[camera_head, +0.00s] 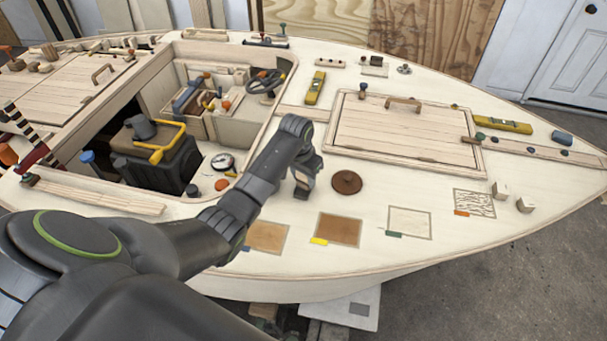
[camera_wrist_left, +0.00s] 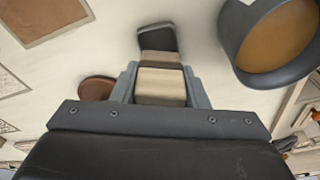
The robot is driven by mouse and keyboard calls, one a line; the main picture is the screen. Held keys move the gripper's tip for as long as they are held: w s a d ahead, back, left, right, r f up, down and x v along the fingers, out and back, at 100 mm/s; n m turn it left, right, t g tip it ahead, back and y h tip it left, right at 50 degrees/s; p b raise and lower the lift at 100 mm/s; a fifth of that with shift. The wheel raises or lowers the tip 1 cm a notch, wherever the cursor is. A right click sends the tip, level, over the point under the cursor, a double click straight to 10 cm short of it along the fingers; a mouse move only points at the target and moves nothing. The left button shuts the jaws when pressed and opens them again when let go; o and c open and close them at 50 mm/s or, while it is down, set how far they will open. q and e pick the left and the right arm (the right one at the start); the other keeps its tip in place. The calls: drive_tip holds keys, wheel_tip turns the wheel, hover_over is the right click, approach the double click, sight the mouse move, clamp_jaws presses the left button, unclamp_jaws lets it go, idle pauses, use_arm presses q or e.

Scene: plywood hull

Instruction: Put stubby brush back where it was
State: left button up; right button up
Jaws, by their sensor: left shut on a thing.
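My left gripper (camera_head: 303,172) is over the pale deck, left of a brown round disc (camera_head: 347,182). In the left wrist view the gripper (camera_wrist_left: 160,92) is shut on the stubby brush (camera_wrist_left: 160,80). Its pale wooden handle is between the fingers and its dark bristle end points away from the palm. In the head view the gripper and arm mostly hide the brush. I cannot tell whether the bristles touch the deck. The brown disc (camera_wrist_left: 97,88) lies beside the gripper in the wrist view. My right gripper is not in view.
Framed sample patches (camera_head: 337,229) line the near deck. A hatch (camera_head: 400,130) lies behind the disc. The open cockpit (camera_head: 180,75), with a black toolbox (camera_head: 150,165), is left.

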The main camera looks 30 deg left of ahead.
use_arm(q)
drive_tip(key=shift+f, duration=0.3)
drive_tip(key=o, duration=1.1)
drive_tip(key=shift+c, duration=0.2)
drive_tip(key=shift+r, duration=0.15)
drive_tip(key=shift+r, duration=0.35)
wheel_tip(320, 180, up, 12)
drive_tip(key=s, duration=0.1)
drive_tip(key=shift+s+a+b, duration=0.15)
drive_tip(key=shift+s+b, duration=0.15)
drive_tip(key=shift+s, duration=0.1)
drive_tip(key=shift+s, duration=0.1)
